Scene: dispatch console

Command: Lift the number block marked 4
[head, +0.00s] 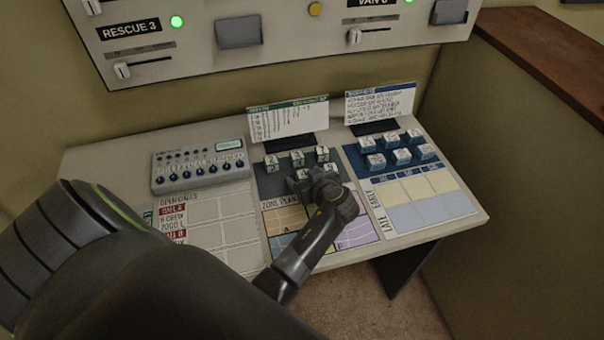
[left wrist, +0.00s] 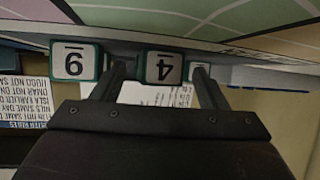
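The number block marked 4 (left wrist: 164,68) shows upside down in the left wrist view, standing between the two fingers of my left gripper (left wrist: 160,75). A gap shows on each side of the block, so the gripper is open and not closed on it. One finger lies between this block and the block marked 6 (left wrist: 74,62). In the head view my left gripper (head: 311,183) reaches over the front row of blocks on the dark pad, and its hand hides part of that row. My right gripper is not in view.
More number blocks (head: 297,158) stand in the row behind. A blue pad with several pale blocks (head: 375,161) lies to the right, and a knob panel (head: 200,169) to the left. Upright cards (head: 288,120) stand behind. The console's front edge runs below.

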